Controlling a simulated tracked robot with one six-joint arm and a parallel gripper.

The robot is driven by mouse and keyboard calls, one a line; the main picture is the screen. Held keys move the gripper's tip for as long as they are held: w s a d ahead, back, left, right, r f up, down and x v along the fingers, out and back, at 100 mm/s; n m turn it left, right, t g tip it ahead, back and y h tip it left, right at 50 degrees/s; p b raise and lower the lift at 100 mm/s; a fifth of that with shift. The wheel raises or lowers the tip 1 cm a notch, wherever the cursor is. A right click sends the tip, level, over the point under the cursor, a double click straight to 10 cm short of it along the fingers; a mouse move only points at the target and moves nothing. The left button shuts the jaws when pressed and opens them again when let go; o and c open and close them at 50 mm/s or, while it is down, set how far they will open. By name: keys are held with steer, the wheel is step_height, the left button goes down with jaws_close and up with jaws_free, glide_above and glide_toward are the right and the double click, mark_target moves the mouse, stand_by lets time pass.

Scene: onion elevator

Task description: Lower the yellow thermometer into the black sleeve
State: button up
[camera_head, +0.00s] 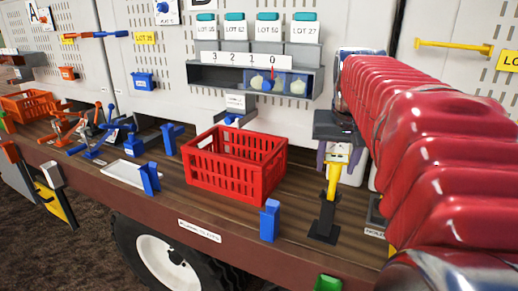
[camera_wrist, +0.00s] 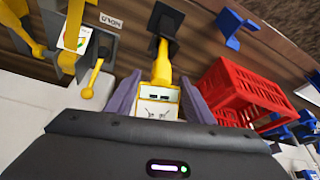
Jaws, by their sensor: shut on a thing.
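The yellow thermometer (camera_head: 333,178) hangs roughly upright over the deck, its pale display head up and its yellow stem down. My gripper (camera_head: 338,156) is shut on its head. In the wrist view my gripper (camera_wrist: 159,88) has one grey-purple finger on each side of the thermometer's head (camera_wrist: 159,101). The black sleeve (camera_head: 325,222) stands upright on a square black base on the wooden deck. The stem's lower end meets the sleeve's top in both views; how deep it sits inside, I cannot tell. The sleeve also shows in the wrist view (camera_wrist: 165,19).
A red crate (camera_head: 235,165) stands left of the sleeve. A blue post (camera_head: 269,220) stands between them near the deck's front edge. In the wrist view several yellow tools and a card (camera_wrist: 73,38) are at the left. A grey shelf (camera_head: 252,80) hangs behind.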

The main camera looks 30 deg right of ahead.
steer(key=shift+f, duration=0.3)
steer(key=o, duration=1.6)
steer(key=v, duration=1.3)
steer(key=shift+s+a+r, duration=0.1)
steer(key=shift+a+r, duration=0.05)
steer(key=shift+r, duration=0.15)
steer(key=s+a+f+n+y, duration=0.1)
steer(key=s+a+f+n, duration=0.1)
steer(key=a+f, duration=0.6)
steer(key=s+a+f+n+t, duration=0.1)
steer(key=s+a+f+n, duration=0.1)
steer(key=a+f, duration=0.6)
steer(key=s+a+f+n+t+y, duration=0.1)
steer(key=s+a+f+n, duration=0.1)
steer(key=a+f, duration=0.6)
step_height(320, 180, down, 2)
steer(key=shift+a+f+n+y, duration=0.15)
steer(key=shift+n+y, duration=0.15)
steer(key=shift+n, duration=0.5)
